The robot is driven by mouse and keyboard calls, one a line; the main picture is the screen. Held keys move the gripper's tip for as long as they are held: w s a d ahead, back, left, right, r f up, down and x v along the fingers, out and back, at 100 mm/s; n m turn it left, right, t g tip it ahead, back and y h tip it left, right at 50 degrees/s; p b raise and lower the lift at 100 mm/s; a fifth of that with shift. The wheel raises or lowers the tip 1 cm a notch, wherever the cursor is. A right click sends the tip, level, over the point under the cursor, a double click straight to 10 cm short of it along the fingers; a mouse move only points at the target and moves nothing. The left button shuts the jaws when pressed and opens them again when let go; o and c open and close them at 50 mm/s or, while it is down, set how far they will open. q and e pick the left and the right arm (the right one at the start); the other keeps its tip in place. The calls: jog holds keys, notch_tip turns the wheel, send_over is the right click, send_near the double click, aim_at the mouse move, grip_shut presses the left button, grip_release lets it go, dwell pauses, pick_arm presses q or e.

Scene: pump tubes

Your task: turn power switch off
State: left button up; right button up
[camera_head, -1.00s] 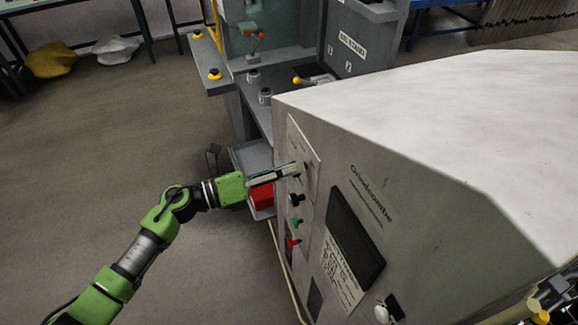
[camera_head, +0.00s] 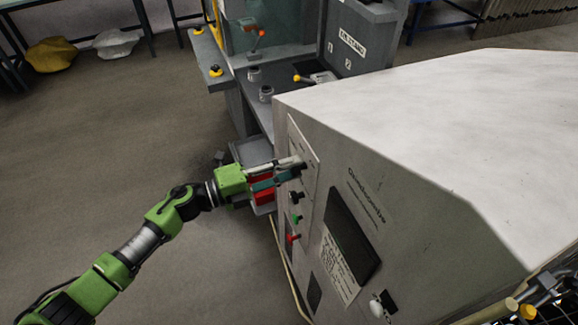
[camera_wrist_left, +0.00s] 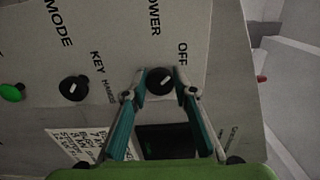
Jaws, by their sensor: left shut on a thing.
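The power switch is a round black knob (camera_wrist_left: 160,82) with a small white mark, under the words POWER and OFF on the light control panel (camera_wrist_left: 205,30). In the head view the panel (camera_head: 304,140) is on the near left face of the big grey cabinet (camera_head: 420,150). My left gripper (camera_head: 299,168) reaches in from the left to the panel's upper part. In the left wrist view its two teal fingers (camera_wrist_left: 160,92) are shut on the knob, one tip on each side. In the head view the fingertips largely hide the knob. My right gripper is not in view.
Below the gripper are a black knob (camera_head: 296,197), a green button (camera_head: 296,218) and a red button (camera_head: 293,238). A dark window (camera_head: 352,235) lies to their right. A grey machine with a workbench stands behind. The floor (camera_head: 90,170) at left is clear.

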pick_arm(q)
jog(key=shift+n, duration=0.3)
jog(key=o, duration=1.1)
jog(key=shift+w, duration=0.1)
jog(key=v, duration=1.2)
